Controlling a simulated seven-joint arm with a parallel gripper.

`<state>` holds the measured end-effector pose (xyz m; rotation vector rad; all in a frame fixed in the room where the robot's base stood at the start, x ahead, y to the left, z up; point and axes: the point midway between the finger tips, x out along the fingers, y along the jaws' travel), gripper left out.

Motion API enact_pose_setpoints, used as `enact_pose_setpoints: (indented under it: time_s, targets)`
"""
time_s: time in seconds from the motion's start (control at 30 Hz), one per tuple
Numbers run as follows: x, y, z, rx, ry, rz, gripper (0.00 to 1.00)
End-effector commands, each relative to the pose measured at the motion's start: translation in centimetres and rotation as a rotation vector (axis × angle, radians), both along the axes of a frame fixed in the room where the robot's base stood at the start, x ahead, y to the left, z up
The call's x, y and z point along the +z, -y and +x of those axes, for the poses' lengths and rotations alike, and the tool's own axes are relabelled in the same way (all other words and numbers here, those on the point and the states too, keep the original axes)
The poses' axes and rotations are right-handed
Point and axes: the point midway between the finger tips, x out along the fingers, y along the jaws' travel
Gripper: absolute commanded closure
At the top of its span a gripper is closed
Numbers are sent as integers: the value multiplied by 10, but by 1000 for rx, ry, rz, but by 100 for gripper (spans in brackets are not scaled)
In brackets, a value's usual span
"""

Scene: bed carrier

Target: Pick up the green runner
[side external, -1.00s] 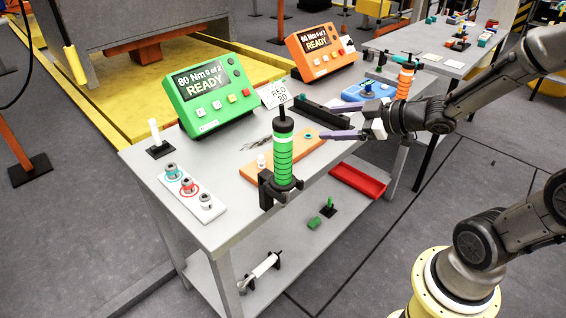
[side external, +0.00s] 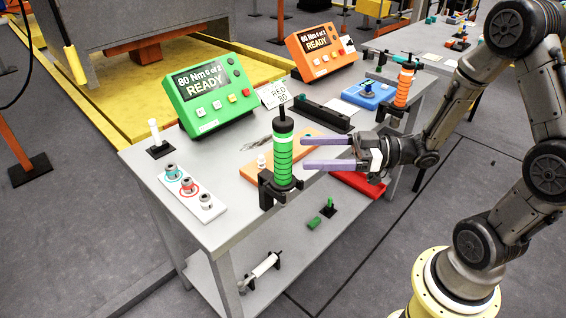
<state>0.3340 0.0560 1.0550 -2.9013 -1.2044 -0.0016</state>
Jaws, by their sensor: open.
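The green runner (side external: 283,155) is an upright cylinder with green and black bands and a black top. It stands in a black holder (side external: 267,190) at the table's front edge. My gripper (side external: 304,153) is open, its two purple fingers pointing left toward the runner from its right side. The fingertips are close to the runner; I cannot tell whether they touch it. Nothing shows between the fingers.
An orange-banded runner (side external: 403,86) stands at the right of the table. A green controller (side external: 208,96) and an orange controller (side external: 316,53) stand behind. A white socket tray (side external: 203,212) lies left. A red bin (side external: 358,185) is below my gripper.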

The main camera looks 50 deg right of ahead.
Motion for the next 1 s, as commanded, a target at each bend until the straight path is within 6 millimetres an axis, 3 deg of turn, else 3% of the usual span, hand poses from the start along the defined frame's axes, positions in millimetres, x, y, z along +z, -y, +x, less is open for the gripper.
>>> enact_pose_setpoints:
  time_s: [0.2,0.57,0.8,1.0]
  targets:
    - [0,-22,20,5,0,-1,19]
    - [-2,-36,37,2,-1,-1,19]
    - [-5,-57,61,3,-1,-1,19]
    - [-5,-66,70,0,-1,-1,19]
